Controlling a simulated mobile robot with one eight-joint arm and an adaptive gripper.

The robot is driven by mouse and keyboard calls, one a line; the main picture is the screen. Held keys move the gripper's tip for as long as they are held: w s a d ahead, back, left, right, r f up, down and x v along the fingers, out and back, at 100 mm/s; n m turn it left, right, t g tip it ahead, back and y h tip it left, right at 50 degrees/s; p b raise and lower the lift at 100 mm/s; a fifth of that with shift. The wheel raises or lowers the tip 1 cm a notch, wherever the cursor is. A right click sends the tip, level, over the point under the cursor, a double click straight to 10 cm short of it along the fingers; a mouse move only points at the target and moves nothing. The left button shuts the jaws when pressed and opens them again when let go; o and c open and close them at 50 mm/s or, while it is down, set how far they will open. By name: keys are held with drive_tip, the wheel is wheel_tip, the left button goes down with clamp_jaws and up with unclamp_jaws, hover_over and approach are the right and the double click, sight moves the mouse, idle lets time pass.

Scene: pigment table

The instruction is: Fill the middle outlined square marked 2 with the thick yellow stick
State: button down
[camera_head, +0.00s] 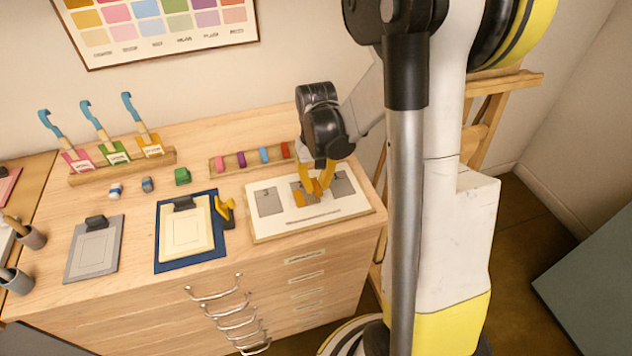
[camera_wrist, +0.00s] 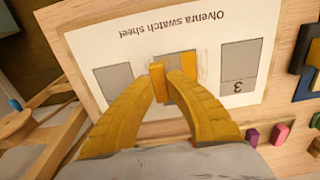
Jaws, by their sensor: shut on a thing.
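The swatch sheet (camera_head: 350,206) lies on a wooden board at the table's right; the wrist view shows it upside down (camera_wrist: 216,32). Its middle square (camera_wrist: 172,58) is grey with a yellow-orange band of colour (camera_wrist: 188,66) along one side, the left side in the head view. My gripper (camera_head: 317,188) is over this square, its yellow fingers shut on an orange-yellow stick (camera_wrist: 158,82). The stick's end is close to the sheet; contact cannot be told. The middle square's number is hidden. The square marked 3 (camera_wrist: 241,66) and the other outer square (camera_wrist: 113,78) are plain grey.
A rack (camera_head: 219,166) with pink, purple, blue and red sticks stands behind the sheet. A yellow-and-black object (camera_head: 226,212) stands left of the board. A blue-backed clipboard (camera_head: 160,262), a grey clipboard (camera_head: 92,252) and small blocks, including a green one (camera_head: 182,176), lie farther left.

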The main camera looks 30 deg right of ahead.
sight(304, 197)
drive_tip(key=shift+f+b, duration=0.8)
drive_tip(key=shift+f, duration=0.2)
idle(0.5)
drive_tip(key=shift+w+a+r, duration=0.1)
drive_tip(key=shift+w+a, duration=0.15)
drive_tip(key=shift+a, duration=0.55)
drive_tip(key=shift+w+a+r, duration=0.1)
drive_tip(key=shift+w+a, duration=0.1)
drive_tip(key=shift+a, duration=0.6)
drive_tip(key=shift+a+f, duration=0.15)
drive_tip(key=shift+f, duration=0.05)
drive_tip(key=shift+b, duration=0.3)
drive_tip(key=shift+s+d, duration=0.25)
drive_tip(key=shift+d, duration=0.65)
drive_tip(key=shift+s+d, duration=0.25)
drive_tip(key=shift+d, duration=0.65)
drive_tip(key=shift+a, duration=0.15)
